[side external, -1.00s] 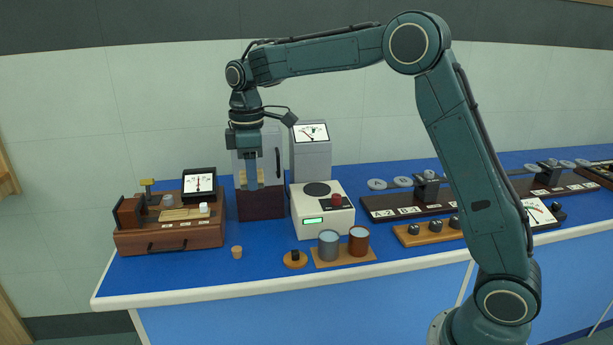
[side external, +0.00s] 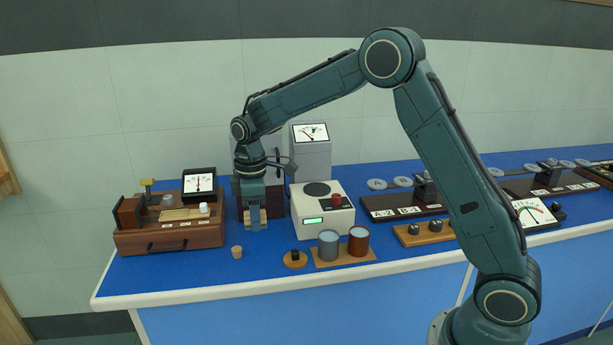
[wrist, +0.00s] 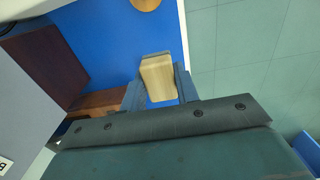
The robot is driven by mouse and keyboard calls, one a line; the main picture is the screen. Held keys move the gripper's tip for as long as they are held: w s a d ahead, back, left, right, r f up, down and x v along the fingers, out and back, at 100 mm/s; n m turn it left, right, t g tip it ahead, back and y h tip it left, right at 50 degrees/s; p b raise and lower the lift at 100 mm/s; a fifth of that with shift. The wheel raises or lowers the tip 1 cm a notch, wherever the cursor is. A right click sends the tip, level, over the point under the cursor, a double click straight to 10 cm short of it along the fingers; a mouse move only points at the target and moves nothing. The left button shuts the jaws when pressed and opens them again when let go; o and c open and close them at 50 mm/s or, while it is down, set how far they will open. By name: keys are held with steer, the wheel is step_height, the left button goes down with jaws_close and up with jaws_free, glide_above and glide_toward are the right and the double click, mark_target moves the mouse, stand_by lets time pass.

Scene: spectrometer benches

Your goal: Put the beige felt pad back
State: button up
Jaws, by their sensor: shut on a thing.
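My gripper (side external: 253,222) is shut on the beige felt pad (wrist: 159,78), a pale block between its two fingers in the wrist view. In the side view the pad (side external: 256,224) shows low at the fingertips, over the blue bench in front of the dark red-brown block. I cannot tell whether the pad touches the bench top. A wooden case (side external: 170,238) with a drawer and labelled front stands to the left of my gripper. A pale strip (side external: 185,213) and a small white piece (side external: 204,208) sit on it.
A white instrument (side external: 322,220) with a red knob stands close on the right. A small cork-like piece (side external: 237,252), a round wooden disc (side external: 295,260) and two cups (side external: 328,246) are in front. A meter (side external: 199,184) stands behind the case. The grey cabinet is partly hidden by my arm.

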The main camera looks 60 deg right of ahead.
glide_above(260, 267)
step_height(260, 267, down, 8)
stand_by(0.3)
steer(key=shift+f, duration=2.1)
steer(key=shift+f, duration=0.15)
steer(key=o, duration=0.9)
steer(key=shift+o, duration=0.2)
step_height(260, 267, up, 12)
